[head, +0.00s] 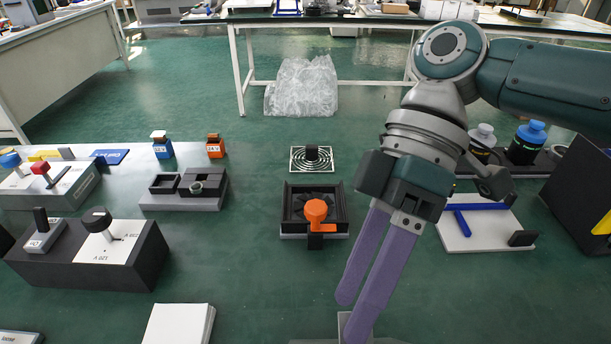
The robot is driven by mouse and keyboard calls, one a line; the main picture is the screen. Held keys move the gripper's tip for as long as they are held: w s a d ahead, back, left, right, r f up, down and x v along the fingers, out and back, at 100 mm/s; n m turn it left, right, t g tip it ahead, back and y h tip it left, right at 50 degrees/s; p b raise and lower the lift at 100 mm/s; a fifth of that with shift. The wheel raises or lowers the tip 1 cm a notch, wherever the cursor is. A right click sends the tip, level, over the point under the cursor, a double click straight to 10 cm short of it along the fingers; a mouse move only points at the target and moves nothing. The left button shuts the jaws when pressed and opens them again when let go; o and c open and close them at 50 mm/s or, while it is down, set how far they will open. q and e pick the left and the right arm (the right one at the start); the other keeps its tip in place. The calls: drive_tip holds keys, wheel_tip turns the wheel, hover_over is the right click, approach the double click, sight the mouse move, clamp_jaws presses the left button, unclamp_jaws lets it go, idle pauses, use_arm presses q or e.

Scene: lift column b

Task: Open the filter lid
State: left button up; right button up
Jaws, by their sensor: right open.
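A black square housing (289,212) with an orange knob or lever (316,212) at its front sits at the middle of the green surface. Behind it lies a flat square grille with concentric rings (298,160) and a black block handle on top. I cannot tell for sure which of these is the filter lid. My right gripper (351,320) comes in from the upper right, its two purple fingers pointing down, open with a gap between them. It is in front and to the right of the housing, apart from it, with nothing visible between the fingers. My left gripper is out of view.
A black block with a knob and lever (90,257) stands at left. Behind it is a grey base with black boxes (184,190). A white panel with blue bars (485,233) and bottles (526,143) are at right. A white block (180,323) lies at the front.

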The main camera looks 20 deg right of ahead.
drive_tip(key=shift+w+d, duration=0.2)
drive_tip(key=v, duration=1)
drive_tip(key=shift+a+b, duration=0.2)
drive_tip(key=shift+b, duration=0.2)
